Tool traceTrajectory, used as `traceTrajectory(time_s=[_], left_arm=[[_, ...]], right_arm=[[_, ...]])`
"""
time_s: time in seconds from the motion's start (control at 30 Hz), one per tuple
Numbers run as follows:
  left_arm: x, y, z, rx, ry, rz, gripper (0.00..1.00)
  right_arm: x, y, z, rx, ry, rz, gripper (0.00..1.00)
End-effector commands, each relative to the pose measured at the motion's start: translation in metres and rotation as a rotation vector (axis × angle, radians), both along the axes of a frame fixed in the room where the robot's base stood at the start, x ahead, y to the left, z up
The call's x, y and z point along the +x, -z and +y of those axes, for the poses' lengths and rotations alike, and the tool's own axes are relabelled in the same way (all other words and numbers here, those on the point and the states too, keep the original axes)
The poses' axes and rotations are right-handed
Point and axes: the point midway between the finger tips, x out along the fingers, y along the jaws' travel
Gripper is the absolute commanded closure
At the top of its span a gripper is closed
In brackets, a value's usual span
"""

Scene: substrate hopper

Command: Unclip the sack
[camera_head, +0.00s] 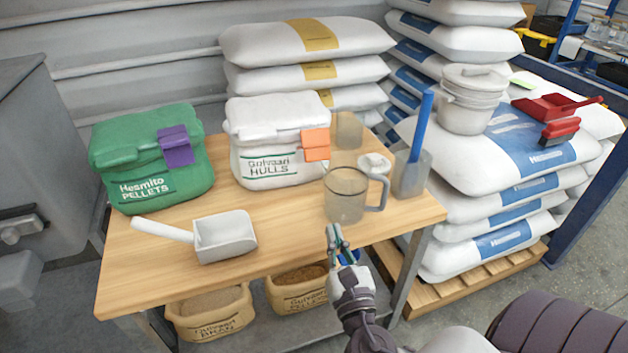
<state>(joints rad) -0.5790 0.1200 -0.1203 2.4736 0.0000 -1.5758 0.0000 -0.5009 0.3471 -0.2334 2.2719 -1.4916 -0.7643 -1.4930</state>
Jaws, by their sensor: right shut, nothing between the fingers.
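A green sack (150,165) labelled "Hesmito PELLETS" stands at the left of the wooden table, its top folded over, with a purple clip (176,146) at its right side. A white sack (268,150) labelled "HULLS" stands to its right, with an orange clip (315,144) at its right edge. My right gripper (335,234) is shut and empty, in front of the table's front edge, below the clear jug and apart from both sacks. My left gripper is not in view.
A white scoop (222,236) lies on the table (150,277) in front of the sacks. A clear jug (345,196) and a clear container with a blue handle (411,173) stand at the right. Stacked sacks (490,160) stand right.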

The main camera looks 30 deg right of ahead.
Motion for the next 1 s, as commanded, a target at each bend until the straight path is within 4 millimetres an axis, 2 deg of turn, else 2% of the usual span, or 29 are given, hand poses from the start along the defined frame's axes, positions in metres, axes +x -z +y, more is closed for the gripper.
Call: traceTrajectory(time_s=[0.13, 0.57, 0.77, 1.0], left_arm=[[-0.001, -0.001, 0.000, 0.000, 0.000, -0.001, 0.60], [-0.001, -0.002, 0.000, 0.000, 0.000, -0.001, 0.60], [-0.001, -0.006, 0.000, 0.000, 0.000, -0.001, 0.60], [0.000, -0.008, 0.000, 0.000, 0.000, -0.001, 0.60]], right_arm=[[0.001, -0.006, 0.006, -0.094, -0.012, -0.001, 1.00], [0.007, -0.008, 0.003, -0.097, -0.012, -0.002, 1.00], [0.037, -0.016, -0.008, -0.097, -0.011, -0.007, 1.00], [0.085, -0.025, -0.025, -0.098, -0.010, -0.006, 1.00]])
